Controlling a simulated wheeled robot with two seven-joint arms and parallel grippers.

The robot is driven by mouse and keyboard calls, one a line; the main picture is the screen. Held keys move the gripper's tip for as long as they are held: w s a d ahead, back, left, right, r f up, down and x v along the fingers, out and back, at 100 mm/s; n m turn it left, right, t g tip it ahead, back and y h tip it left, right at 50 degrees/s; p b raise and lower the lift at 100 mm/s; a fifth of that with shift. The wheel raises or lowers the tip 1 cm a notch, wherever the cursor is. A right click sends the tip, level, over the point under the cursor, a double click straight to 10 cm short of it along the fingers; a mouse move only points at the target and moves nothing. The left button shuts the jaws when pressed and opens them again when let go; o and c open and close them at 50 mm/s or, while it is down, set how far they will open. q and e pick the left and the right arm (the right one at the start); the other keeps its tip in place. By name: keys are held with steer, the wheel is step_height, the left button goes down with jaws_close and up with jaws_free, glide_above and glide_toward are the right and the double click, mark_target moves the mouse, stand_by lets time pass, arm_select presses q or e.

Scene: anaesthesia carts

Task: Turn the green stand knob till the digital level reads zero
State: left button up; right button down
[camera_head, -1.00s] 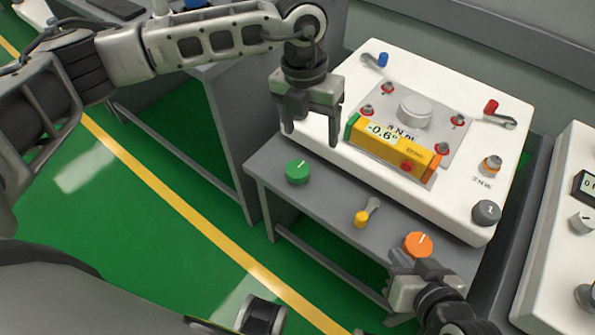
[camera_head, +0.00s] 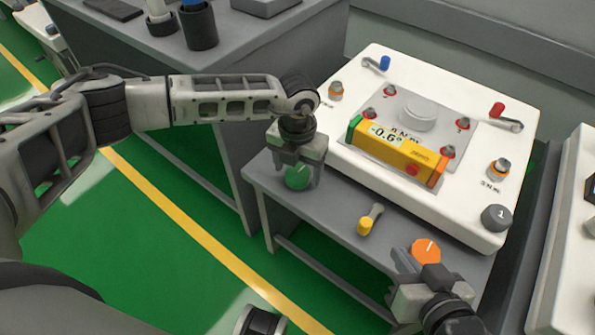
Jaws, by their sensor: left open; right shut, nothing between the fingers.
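The green stand knob (camera_head: 298,178) sits at the left end of the grey stand's front shelf (camera_head: 335,208). My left gripper (camera_head: 297,180) is open and points down at the knob, with its fingers on either side of it. I cannot tell whether the fingers touch it. The yellow digital level (camera_head: 398,152) lies on the white machine top and its display reads about -0.6°. My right gripper (camera_head: 400,268) is shut and empty, beside the orange knob (camera_head: 426,251) at the lower right.
A yellow-tipped lever (camera_head: 367,222) stands on the shelf between the green and orange knobs. The white cart top (camera_head: 470,215) carries a grey knob (camera_head: 496,217) and red and blue levers. Another white cart (camera_head: 570,240) stands at the right.

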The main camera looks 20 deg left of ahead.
arm_select(q)
steer(key=shift+f, duration=0.45)
steer(key=shift+c, duration=0.3)
steer(key=c, duration=0.9)
steer(key=shift+r, duration=0.1)
